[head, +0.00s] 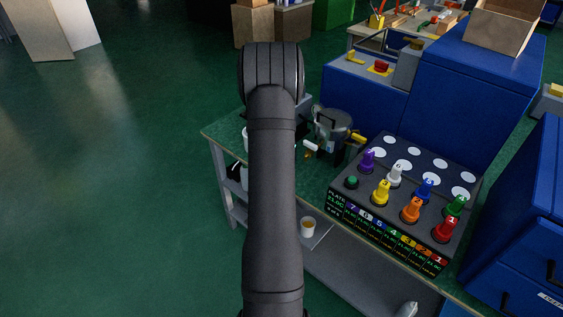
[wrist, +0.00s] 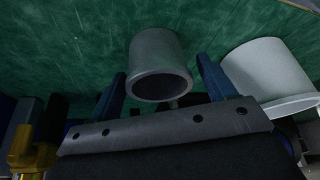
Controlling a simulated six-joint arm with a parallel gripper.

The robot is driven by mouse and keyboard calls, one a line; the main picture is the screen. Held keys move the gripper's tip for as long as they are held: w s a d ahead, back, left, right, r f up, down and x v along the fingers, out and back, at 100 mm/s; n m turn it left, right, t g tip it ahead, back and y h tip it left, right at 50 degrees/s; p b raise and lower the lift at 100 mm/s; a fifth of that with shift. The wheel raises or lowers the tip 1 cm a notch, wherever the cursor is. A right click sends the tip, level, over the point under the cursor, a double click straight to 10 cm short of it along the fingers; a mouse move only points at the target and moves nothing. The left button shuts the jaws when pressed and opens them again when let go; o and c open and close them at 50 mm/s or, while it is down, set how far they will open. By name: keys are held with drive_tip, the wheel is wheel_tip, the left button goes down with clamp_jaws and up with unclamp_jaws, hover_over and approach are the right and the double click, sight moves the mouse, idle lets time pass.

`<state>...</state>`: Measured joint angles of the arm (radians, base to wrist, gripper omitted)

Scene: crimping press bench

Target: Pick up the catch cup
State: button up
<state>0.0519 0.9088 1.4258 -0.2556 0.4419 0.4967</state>
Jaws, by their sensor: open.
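A grey, open-mouthed cup (wrist: 158,52), which looks like the catch cup, shows at the upper middle of the wrist view. Its dark opening faces my gripper (wrist: 161,68). My gripper is open, with one blue finger on each side of the cup. Gaps show between the fingers and the cup's wall; I cannot tell how deep the cup sits between them. A larger white vessel (wrist: 268,72) stands just right of the right finger. In the head view my arm hides the gripper and the grey cup.
The green bench top (head: 222,133) carries a dark pot-like device (head: 333,122) and a black rack (head: 405,172) with several coloured, numbered plugs. A small white cup (head: 308,228) sits on the lower shelf. Blue cabinets (head: 455,95) close off the back and right. Open floor lies left.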

drive_tip(key=shift+w+d+f, duration=0.1)
drive_tip(key=shift+w+f, duration=0.15)
drive_tip(key=shift+f, duration=0.4)
drive_tip(key=shift+c, duration=0.5)
drive_tip(key=c, duration=1)
drive_tip(key=shift+r, duration=0.15)
